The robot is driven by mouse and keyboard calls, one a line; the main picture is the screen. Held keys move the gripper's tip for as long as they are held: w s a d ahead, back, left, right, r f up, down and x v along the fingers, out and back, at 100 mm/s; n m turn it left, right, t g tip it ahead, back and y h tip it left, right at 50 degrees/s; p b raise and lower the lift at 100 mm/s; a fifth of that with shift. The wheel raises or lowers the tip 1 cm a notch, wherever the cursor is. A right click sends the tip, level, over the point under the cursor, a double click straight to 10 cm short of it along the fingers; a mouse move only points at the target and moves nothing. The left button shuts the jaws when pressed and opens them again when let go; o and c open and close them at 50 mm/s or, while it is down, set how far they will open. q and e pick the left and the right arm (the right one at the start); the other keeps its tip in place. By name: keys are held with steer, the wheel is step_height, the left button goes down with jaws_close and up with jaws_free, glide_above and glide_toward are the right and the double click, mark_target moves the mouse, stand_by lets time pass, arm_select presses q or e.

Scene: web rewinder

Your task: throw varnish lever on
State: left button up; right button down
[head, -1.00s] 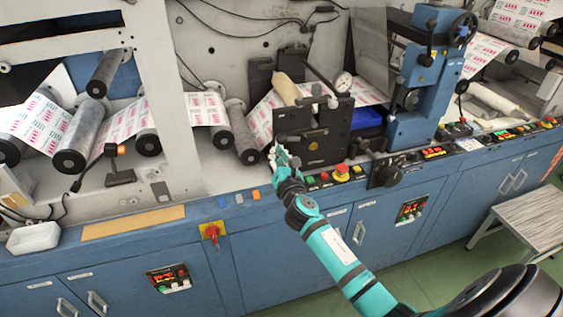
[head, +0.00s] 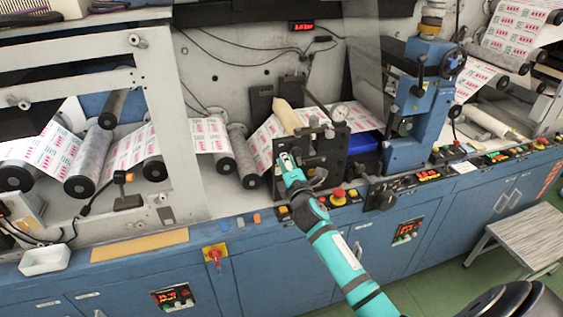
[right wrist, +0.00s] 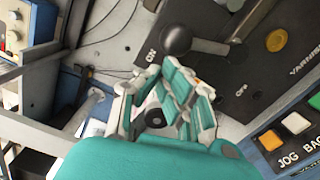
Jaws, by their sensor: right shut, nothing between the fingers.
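The varnish lever (right wrist: 177,40) has a dark round knob on an arm running right across a black panel (right wrist: 275,65). In the right wrist view the knob shows right beside the ON mark (right wrist: 150,56), and the OFF mark (right wrist: 242,90) is farther down the panel. My right gripper (right wrist: 174,88) is shut and empty, its fingers just below the knob in that view; I cannot tell whether they touch it. In the head view my right gripper (head: 286,160) is at the left front of the black varnish unit (head: 325,150). My left gripper is out of view.
A row of push buttons (right wrist: 283,132) lies right of my fingers in the right wrist view. Printed web and rollers (head: 237,150) run left of the unit. A red emergency button (head: 338,193) is on the ledge below. A grey step (head: 520,230) stands at right.

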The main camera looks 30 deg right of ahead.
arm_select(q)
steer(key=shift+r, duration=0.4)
arm_select(e)
steer(key=shift+s+d+r+m, duration=0.15)
steer(key=shift+d+r+m, duration=0.1)
steer(key=shift+d+m, duration=0.25)
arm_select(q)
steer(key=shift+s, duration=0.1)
arm_select(e)
steer(key=shift+a, duration=0.1)
